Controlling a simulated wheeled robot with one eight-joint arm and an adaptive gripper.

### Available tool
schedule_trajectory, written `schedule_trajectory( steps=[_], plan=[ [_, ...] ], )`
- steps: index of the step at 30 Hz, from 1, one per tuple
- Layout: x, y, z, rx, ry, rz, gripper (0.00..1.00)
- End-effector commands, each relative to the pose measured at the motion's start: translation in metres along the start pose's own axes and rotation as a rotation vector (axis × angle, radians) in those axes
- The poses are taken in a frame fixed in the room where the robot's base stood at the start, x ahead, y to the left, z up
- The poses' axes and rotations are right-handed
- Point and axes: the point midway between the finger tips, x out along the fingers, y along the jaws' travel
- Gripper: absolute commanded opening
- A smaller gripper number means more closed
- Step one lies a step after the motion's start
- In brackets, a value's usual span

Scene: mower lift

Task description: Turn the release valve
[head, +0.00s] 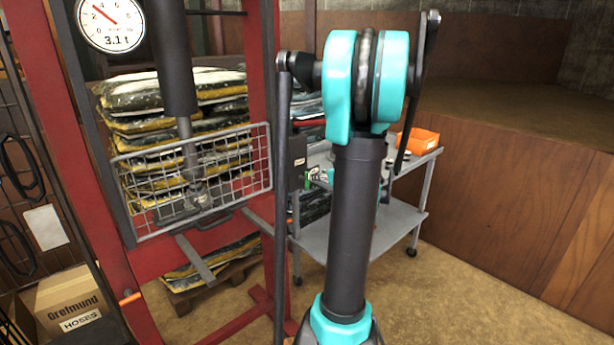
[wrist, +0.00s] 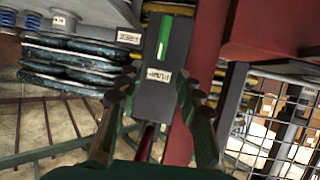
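In the wrist view my gripper (wrist: 155,88) has its two dark fingers spread apart, with nothing held between them. A dark box with a bright green stripe and a small white label (wrist: 172,56) shows just beyond and between the fingertips. A thin red part (wrist: 147,138) shows lower between the fingers; I cannot tell if it is the release valve's handle. In the head view a dark box (head: 297,158) is at the red press frame (head: 262,75), left of my arm. My gripper is mostly hidden behind my arm there. Contact with the box cannot be told.
A round gauge (head: 110,24) reads 3.1 t. A wire guard (head: 255,160) stands before stacked bags (head: 220,85). A grey cart (head: 405,225) with an orange bin (head: 418,141) stands behind my arm. A cardboard box (head: 68,298) is at lower left. Floor at lower right is clear.

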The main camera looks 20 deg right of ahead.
Motion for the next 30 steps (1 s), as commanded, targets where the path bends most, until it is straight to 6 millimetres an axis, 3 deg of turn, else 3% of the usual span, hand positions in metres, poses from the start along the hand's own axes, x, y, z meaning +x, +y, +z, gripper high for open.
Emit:
schedule_trajectory(
  steps=[9, 15, 21, 30],
  plan=[
    [0.060, -0.001, 0.000, -0.002, 0.000, -0.002, 0.36],
    [0.090, 0.000, 0.000, -0.001, 0.000, -0.001, 0.36],
    [0.104, 0.000, 0.000, -0.001, -0.001, -0.001, 0.36],
    [0.106, 0.000, 0.000, -0.001, 0.000, 0.000, 0.36]
  ],
)
